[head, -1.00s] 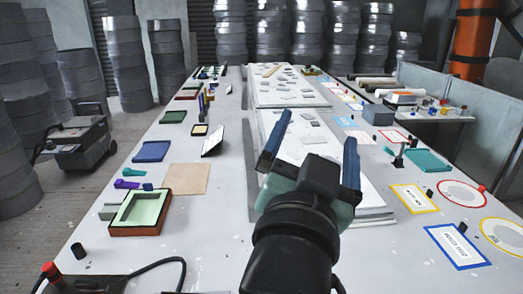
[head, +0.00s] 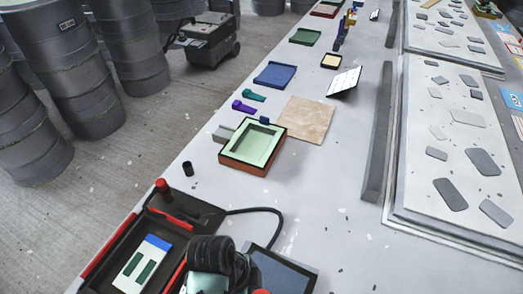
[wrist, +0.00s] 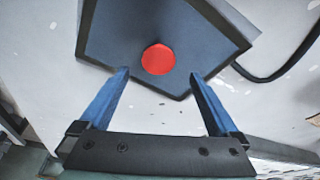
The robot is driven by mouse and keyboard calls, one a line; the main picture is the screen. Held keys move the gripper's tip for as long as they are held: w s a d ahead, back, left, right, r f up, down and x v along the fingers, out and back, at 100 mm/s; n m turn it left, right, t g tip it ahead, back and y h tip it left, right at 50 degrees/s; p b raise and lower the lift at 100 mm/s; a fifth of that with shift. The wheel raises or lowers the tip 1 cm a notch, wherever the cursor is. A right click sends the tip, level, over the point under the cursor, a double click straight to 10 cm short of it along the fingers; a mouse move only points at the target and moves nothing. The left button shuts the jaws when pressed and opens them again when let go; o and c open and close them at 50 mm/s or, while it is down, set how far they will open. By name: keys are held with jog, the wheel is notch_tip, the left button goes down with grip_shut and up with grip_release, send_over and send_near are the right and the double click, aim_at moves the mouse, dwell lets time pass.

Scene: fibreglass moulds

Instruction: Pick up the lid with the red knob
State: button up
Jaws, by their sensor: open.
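The lid (wrist: 110,35) is a dark blue-grey plate with a black rim and a round red knob (wrist: 158,60) at its middle. In the head view part of the lid (head: 285,273) shows at the bottom edge, partly hidden by my arm. My gripper (wrist: 160,76) is open in the wrist view, with its two blue fingers pointing at the lid. The fingertips appear on either side of the knob and slightly short of it; nothing is between them. The height gap to the knob is hard to tell.
An open black case (head: 118,245) with red edges stands left of the lid, holding a white, blue and green piece. A black cable (head: 277,225) curves beside the lid. A green-lined box (head: 247,167) and a small black cup (head: 188,169) lie beyond.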

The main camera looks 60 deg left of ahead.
jog(key=shift+w+f, duration=0.2)
jog(key=shift+f, duration=0.5)
jog(key=shift+p+x, duration=0.4)
jog(key=shift+x, duration=2.2)
jog(key=shift+s+d, duration=0.15)
jog(key=shift+s, duration=0.05)
grip_shut()
